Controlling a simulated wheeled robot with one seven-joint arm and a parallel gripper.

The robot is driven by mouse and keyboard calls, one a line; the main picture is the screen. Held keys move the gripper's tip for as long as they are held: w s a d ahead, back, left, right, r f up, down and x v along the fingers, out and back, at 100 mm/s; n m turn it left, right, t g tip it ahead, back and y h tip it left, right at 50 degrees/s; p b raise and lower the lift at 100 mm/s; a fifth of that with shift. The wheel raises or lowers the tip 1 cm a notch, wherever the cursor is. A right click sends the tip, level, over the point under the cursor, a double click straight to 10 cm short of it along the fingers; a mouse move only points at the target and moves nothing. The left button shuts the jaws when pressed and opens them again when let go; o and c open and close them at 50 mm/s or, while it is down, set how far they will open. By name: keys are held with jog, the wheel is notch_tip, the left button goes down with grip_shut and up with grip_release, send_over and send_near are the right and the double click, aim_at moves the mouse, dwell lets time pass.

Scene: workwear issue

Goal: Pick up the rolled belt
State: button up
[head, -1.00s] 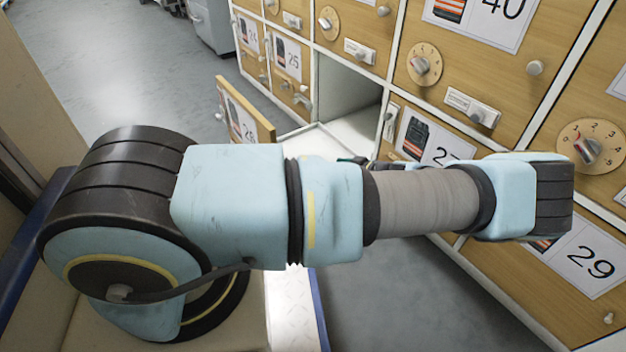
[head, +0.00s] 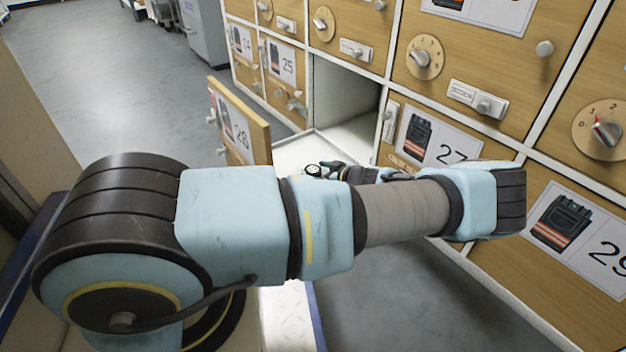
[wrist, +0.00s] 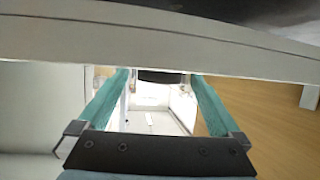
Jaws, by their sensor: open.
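A dark rounded thing (wrist: 160,76) shows between the fingertips in the wrist view, partly cut off by a pale bar. It may be the rolled belt, but I cannot tell for sure. My gripper (wrist: 160,84) is open, its two teal fingers spread to either side, with no contact visible. In the head view my gripper (head: 322,170) is at the mouth of the open locker compartment (head: 345,95), mostly hidden behind my arm. No belt can be made out clearly in the head view.
The open door numbered 26 (head: 238,125) stands out left of the compartment. Closed door 27 (head: 435,140) is to the right, with door 29 (head: 580,230) further right. A pale bar (wrist: 160,48) crosses close in front of the wrist camera. Grey floor lies below.

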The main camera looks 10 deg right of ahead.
jog(key=shift+w+a+f, duration=0.2)
jog(key=shift+w+a, duration=0.1)
jog(key=shift+w, duration=0.15)
jog(key=c, duration=1.3)
